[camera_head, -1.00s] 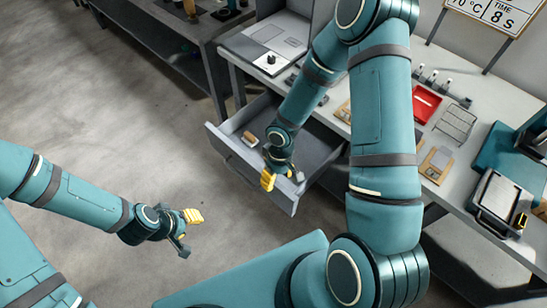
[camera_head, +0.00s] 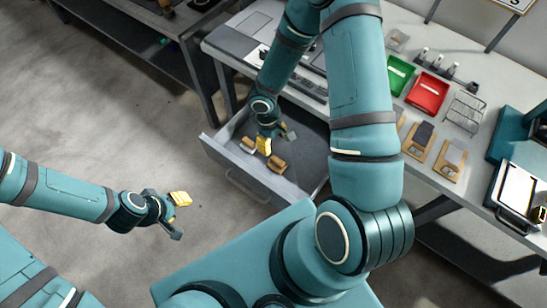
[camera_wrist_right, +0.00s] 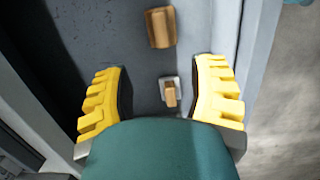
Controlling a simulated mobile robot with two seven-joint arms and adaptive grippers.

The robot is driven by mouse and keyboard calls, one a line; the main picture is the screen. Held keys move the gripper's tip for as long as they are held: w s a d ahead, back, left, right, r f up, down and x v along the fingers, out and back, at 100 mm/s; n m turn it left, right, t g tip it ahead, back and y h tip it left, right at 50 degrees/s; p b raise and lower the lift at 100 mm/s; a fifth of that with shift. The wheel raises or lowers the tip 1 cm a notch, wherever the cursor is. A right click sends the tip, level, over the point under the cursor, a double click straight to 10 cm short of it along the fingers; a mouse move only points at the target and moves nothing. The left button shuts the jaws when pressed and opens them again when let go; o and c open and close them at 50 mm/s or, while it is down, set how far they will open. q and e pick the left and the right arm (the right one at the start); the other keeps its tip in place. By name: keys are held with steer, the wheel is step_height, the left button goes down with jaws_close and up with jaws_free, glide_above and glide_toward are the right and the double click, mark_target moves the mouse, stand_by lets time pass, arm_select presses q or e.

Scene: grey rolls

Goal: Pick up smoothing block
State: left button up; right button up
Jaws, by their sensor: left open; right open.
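An open grey drawer (camera_head: 232,167) holds two wooden-topped pieces. One is a brown wooden block (camera_wrist_right: 160,27) (camera_head: 278,165). The other is a smaller piece with a light grey plate and a wooden grip (camera_wrist_right: 170,94); it seems to be the one at the left in the head view (camera_head: 248,144). I cannot tell for sure which is the smoothing block. My right gripper (camera_head: 276,141) is open and empty above the drawer. In the right wrist view the small piece shows between its yellow fingers, below them. My left gripper (camera_head: 179,215) is open and empty over the floor.
The drawer walls stand close around my right gripper. The worktable above holds a green tray (camera_head: 397,76), a red tray (camera_head: 428,93), a wire rack (camera_head: 465,112) and wooden boards (camera_head: 451,160). The floor (camera_head: 110,120) at left is clear.

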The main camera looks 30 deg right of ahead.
mark_target(277, 160)
steer(key=f, duration=0.3)
steer(key=s+f+b, duration=0.1)
steer(key=f, duration=0.3)
steer(key=shift+s+d+f, duration=0.15)
steer(key=shift+s+d, duration=0.05)
steer(key=f, duration=0.1)
steer(key=f+b, duration=0.1)
steer(key=f, duration=0.3)
steer(key=shift+s+d, duration=0.1)
steer(key=shift+s, duration=0.25)
arm_select(q)
steer(key=f, duration=0.1)
steer(key=s+f, duration=0.1)
steer(key=shift+s+f, duration=0.1)
steer(key=shift+f, duration=0.2)
arm_select(e)
jaws_close()
arm_select(q)
steer(key=shift+d, duration=0.1)
